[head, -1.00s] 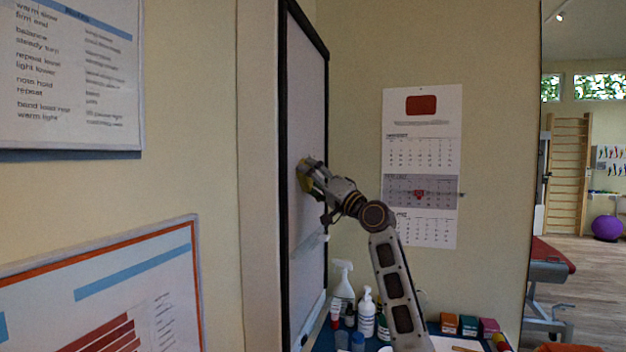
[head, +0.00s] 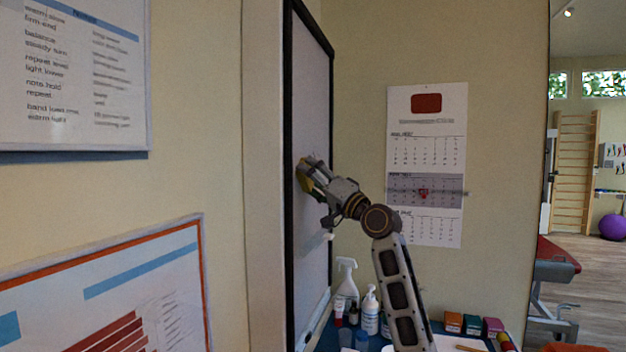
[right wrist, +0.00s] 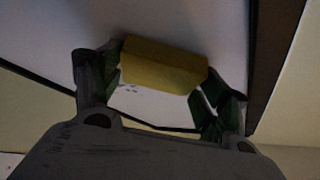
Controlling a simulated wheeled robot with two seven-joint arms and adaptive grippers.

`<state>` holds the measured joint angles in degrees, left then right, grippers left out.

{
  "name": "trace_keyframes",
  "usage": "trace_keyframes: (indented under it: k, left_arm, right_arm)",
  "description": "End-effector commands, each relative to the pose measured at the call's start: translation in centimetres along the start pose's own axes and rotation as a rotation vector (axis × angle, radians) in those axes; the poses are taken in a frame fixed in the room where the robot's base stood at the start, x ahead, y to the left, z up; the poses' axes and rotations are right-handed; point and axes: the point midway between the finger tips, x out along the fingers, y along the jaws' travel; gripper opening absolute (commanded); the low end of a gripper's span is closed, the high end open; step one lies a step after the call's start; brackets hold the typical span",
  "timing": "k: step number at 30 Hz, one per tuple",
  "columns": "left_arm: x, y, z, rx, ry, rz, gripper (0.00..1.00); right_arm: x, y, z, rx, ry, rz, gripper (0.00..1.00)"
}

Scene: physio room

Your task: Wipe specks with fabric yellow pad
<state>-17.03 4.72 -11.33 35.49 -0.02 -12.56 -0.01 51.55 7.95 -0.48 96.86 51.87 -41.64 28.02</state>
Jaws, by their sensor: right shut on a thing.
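The yellow pad (right wrist: 163,66) is held between the two fingers of my right gripper (right wrist: 160,82) in the right wrist view. In the head view the pad (head: 304,177) shows at the tip of my right gripper (head: 312,176), against or very close to the white board (head: 313,110). I cannot tell whether it touches. The board has a black frame and is seen at a steep angle. Small dark specks (right wrist: 130,87) show on the white surface just beside the pad in the right wrist view. My left gripper is not in view.
A spray bottle (head: 346,284), a pump bottle (head: 370,312) and small coloured boxes (head: 472,324) stand on a counter below the arm. A calendar (head: 427,165) hangs on the wall to the right. Framed posters (head: 110,295) hang at left.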

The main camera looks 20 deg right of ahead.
Motion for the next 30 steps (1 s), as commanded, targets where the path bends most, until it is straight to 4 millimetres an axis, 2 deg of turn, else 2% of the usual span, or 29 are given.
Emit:
trace_keyframes:
  k: [18,30]
  left_arm:
    - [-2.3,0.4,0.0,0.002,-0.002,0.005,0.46]
    - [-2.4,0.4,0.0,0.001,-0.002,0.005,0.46]
  right_arm:
    - [1.2,-2.0,-1.6,0.0,0.0,-0.001,0.56]
    - [1.3,-2.1,-1.6,0.0,-0.001,-0.001,0.56]
